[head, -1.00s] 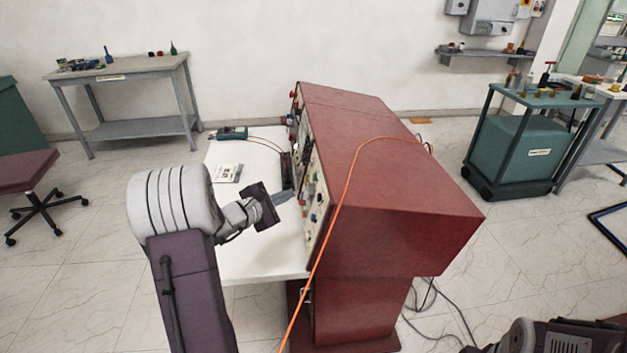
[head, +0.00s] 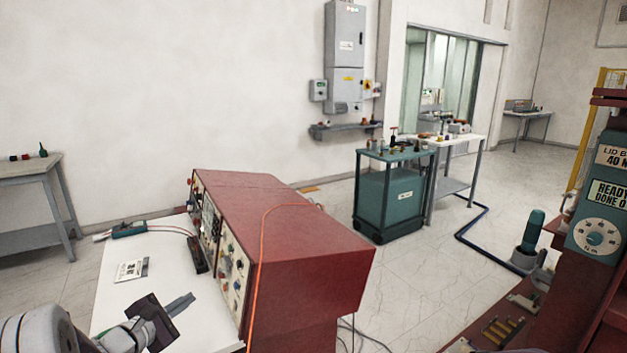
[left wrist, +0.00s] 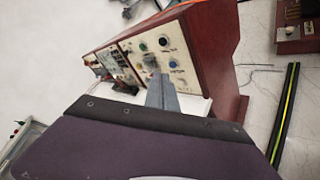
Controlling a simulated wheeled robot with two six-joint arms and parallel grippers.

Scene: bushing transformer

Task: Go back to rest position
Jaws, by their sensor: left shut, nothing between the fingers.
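My left gripper (head: 180,304) is low at the left of the head view, over the white table top (head: 110,285). Its fingers are shut with nothing between them and point toward the front of the red console (head: 300,245), apart from it. In the left wrist view the closed fingers (left wrist: 162,84) stand in front of the console's cream panel (left wrist: 165,58) with coloured knobs and sockets. My right gripper is in neither view.
A green meter (head: 130,229) and a printed card (head: 131,270) lie on the white table. An orange cable (head: 262,250) hangs over the console. A green cart (head: 390,195) stands behind, and a machine with a dial (head: 600,235) stands at the right. Open floor lies between.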

